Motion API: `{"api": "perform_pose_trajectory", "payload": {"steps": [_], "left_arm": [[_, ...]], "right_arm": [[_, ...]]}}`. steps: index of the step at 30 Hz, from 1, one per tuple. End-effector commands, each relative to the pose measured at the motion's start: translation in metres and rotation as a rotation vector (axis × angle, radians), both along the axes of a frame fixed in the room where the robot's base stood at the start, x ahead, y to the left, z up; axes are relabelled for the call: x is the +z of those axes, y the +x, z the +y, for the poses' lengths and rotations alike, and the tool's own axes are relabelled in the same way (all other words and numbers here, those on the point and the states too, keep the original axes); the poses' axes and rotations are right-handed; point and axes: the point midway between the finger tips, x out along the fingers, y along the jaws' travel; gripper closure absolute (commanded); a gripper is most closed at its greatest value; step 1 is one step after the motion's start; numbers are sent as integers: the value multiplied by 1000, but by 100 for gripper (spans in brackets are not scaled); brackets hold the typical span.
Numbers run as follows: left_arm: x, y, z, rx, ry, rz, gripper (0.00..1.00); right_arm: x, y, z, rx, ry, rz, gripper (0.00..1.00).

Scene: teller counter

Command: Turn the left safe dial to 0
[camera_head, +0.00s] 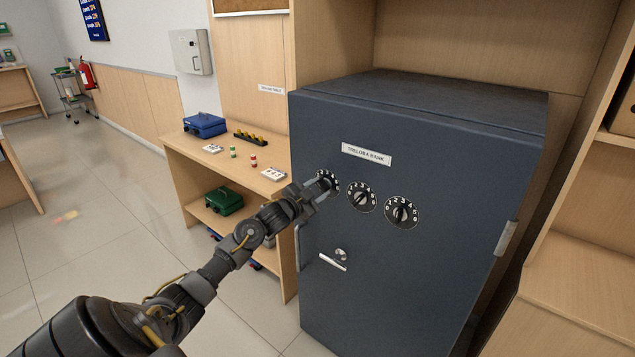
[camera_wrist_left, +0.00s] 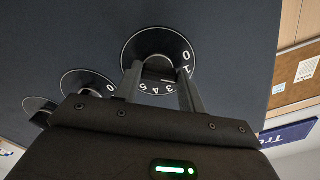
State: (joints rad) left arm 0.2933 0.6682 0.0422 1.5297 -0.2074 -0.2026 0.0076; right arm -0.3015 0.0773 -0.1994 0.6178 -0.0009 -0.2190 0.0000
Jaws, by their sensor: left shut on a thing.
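The dark grey safe (camera_head: 400,260) carries three dials in a row on its front. The left safe dial (camera_head: 331,178) is black with white numerals and is partly hidden by my left gripper (camera_head: 320,186). In the left wrist view, the left safe dial (camera_wrist_left: 178,42) lies between the two fingers of my left gripper (camera_wrist_left: 160,85), which is shut on the dial's knob. The knob is mostly hidden. Numerals including 0 and 1 show at the dial's right side, others along its lower edge. My right gripper is in neither view.
The middle dial (camera_head: 362,196) and right dial (camera_head: 402,212) sit close to the right of the gripper. A silver handle (camera_head: 333,262) is below. A wooden table (camera_head: 180,150) with a blue cash box (camera_head: 205,125) stands left of the safe.

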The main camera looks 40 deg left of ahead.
Motion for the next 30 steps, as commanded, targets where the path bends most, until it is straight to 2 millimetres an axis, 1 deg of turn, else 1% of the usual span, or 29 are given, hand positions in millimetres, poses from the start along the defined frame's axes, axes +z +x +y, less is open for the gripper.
{"api": "perform_pose_trajectory", "payload": {"steps": [1, 6, 12, 21, 30], "left_arm": [[4, 0, 0, 2, -47, 1, 83], [3, 0, 0, 2, -209, -2, 83], [1, 0, -1, 2, -384, -5, 83], [-1, 0, -1, 1, -578, -10, 83], [-2, 0, -1, 1, -670, -13, 83]], "right_arm": [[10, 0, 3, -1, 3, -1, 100], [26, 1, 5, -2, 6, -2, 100], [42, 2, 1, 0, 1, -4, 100], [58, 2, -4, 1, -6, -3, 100], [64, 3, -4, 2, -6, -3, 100]]}}
